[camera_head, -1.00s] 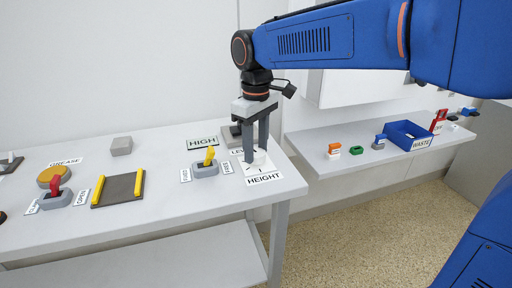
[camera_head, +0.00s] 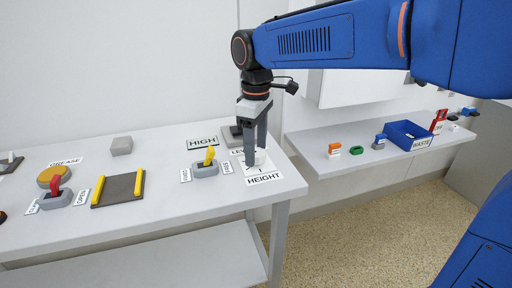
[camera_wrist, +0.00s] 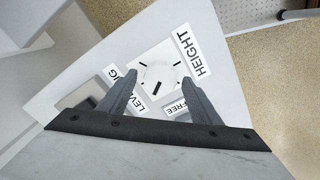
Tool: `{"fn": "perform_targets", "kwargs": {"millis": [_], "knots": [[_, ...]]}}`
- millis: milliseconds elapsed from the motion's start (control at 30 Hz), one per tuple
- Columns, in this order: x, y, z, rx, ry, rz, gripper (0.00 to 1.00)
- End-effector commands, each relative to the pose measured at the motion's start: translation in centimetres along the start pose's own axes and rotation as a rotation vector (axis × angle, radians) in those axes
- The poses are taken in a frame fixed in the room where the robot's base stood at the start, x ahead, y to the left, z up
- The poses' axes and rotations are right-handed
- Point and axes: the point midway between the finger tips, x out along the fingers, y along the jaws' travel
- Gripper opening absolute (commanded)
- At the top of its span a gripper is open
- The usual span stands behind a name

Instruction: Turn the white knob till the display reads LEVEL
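The white knob (camera_wrist: 160,73) sits on a white square plate with dark tick marks, above the HEIGHT label (camera_head: 264,178), at the bench's right end. The display (camera_head: 202,142) behind it reads HIGH. My gripper (camera_head: 256,160) points down over the knob, with one finger on either side. In the wrist view my gripper (camera_wrist: 160,77) has its fingertips apart, with a small gap seen between each finger and the knob. The fingers partly hide the knob in the head view.
A yellow-lever switch (camera_head: 206,164) stands close left of the knob. A dark block (camera_head: 232,135) is behind it, beside a partly hidden label. A red-lever switch (camera_head: 55,195) and a dark tray (camera_head: 118,189) are farther left. The right shelf holds a blue WASTE bin (camera_head: 409,135).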

Motion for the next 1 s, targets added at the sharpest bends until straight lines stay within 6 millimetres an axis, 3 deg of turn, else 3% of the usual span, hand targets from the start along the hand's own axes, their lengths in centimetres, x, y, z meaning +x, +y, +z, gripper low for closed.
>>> {"fn": "perform_targets", "kwargs": {"millis": [200,367,1000], "knots": [[-0.3,0.0,0.0,0.0,0.0,0.0,0.58],[-2.0,0.0,-0.1,0.0,0.002,0.001,0.58],[-14.4,0.1,-0.1,0.0,0.002,0.001,0.58]]}}
